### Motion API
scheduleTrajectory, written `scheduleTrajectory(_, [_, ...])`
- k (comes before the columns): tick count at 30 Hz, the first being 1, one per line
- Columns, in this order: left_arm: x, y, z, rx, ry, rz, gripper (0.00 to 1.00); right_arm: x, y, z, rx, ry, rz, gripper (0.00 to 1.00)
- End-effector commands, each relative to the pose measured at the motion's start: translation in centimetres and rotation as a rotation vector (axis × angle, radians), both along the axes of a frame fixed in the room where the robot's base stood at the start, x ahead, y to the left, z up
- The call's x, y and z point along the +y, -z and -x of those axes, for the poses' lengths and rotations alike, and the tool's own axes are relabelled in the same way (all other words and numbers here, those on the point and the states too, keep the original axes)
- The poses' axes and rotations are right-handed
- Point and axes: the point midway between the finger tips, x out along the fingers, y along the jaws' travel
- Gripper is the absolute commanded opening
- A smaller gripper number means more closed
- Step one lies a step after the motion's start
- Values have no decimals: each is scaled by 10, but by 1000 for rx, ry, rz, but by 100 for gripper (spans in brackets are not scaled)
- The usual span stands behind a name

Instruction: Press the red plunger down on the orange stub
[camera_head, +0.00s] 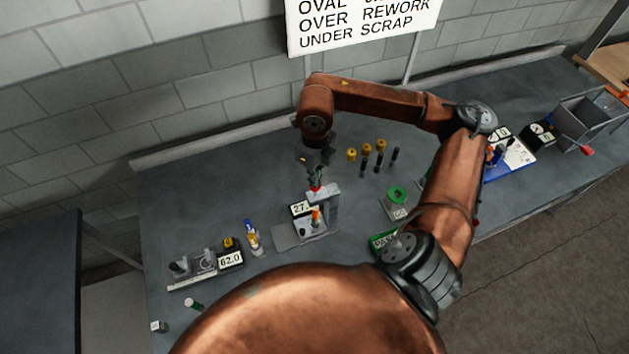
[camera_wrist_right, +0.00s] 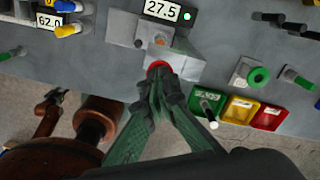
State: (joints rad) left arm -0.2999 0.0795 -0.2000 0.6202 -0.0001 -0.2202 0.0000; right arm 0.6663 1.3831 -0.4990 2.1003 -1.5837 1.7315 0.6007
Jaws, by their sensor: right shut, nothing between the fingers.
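The red plunger (camera_head: 315,188) tops a grey press (camera_head: 331,202) in the middle of the bench. The orange stub (camera_head: 316,214) stands below it, and orange also shows past the plunger in the right wrist view (camera_wrist_right: 160,39). My right gripper (camera_head: 316,180) points down right over the plunger, with its fingers shut and empty. In the right wrist view the green fingertips (camera_wrist_right: 155,76) overlap the near edge of the red plunger (camera_wrist_right: 158,65); I cannot tell if they touch. My left gripper is not in view.
A display (camera_wrist_right: 162,9) by the press reads 27.5 with a green light beside it. A second station (camera_head: 203,264) with a 62.0 display stands left. Yellow and black pegs (camera_head: 366,150), a green ring (camera_head: 397,194) and small coloured bins (camera_wrist_right: 239,110) lie to the right.

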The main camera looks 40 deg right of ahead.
Motion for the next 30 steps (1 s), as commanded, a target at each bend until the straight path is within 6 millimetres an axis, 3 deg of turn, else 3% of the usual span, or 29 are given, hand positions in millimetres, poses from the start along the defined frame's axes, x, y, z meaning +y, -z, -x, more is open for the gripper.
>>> scheduleTrajectory(21, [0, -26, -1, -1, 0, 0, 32, 0, -57, 0, -2, 0, 0, 0])
scheduleTrajectory(30, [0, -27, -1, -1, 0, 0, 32, 0, -60, 0, -1, 0, 0, 0])
